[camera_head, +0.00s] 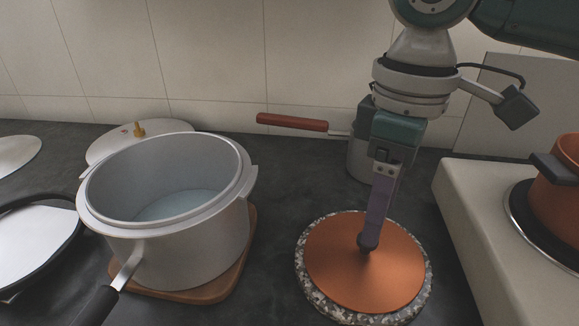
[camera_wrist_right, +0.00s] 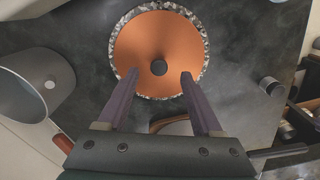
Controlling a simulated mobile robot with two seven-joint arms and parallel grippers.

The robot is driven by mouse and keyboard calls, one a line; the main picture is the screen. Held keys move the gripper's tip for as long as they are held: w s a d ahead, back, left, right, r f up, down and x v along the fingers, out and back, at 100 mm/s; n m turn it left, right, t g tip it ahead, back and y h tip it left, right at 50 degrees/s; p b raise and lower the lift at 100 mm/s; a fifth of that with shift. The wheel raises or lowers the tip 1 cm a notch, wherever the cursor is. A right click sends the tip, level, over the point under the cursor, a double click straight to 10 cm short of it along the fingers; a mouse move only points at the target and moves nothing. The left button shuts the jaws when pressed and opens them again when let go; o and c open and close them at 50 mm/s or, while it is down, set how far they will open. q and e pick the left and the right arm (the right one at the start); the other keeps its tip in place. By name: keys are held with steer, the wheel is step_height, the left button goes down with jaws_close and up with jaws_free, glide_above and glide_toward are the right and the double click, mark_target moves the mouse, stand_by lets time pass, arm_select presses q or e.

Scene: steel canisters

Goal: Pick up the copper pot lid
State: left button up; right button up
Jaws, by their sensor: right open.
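The copper pot lid (camera_head: 335,268) is a flat orange-brown disc with a small dark knob (camera_head: 368,243) at its middle. It lies on a round speckled stone trivet (camera_head: 309,292), and it also shows in the right wrist view (camera_wrist_right: 135,45). My right gripper (camera_head: 372,232) points down over the lid with its fingertips close to the knob. In the right wrist view the gripper (camera_wrist_right: 159,74) is open, and the knob appears between and just beyond the fingertips. Whether the fingers straddle the knob in height I cannot tell. My left gripper is out of view.
A large grey pot (camera_head: 225,237) stands on a wooden board (camera_head: 213,287) at left. A grey pan with a red-brown handle (camera_head: 292,122) stands behind my gripper. A copper pot (camera_head: 562,190) sits on the pale hob (camera_head: 463,205) at right. Dark counter is bare around the trivet.

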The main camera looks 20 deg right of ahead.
mark_target(366, 248)
steer(key=f, duration=0.3)
steer(key=f+b, duration=0.1)
steer(key=shift+w+a+f, duration=0.1)
steer(key=shift+w+f, duration=0.15)
steer(key=shift+c, duration=0.4)
jaws_close()
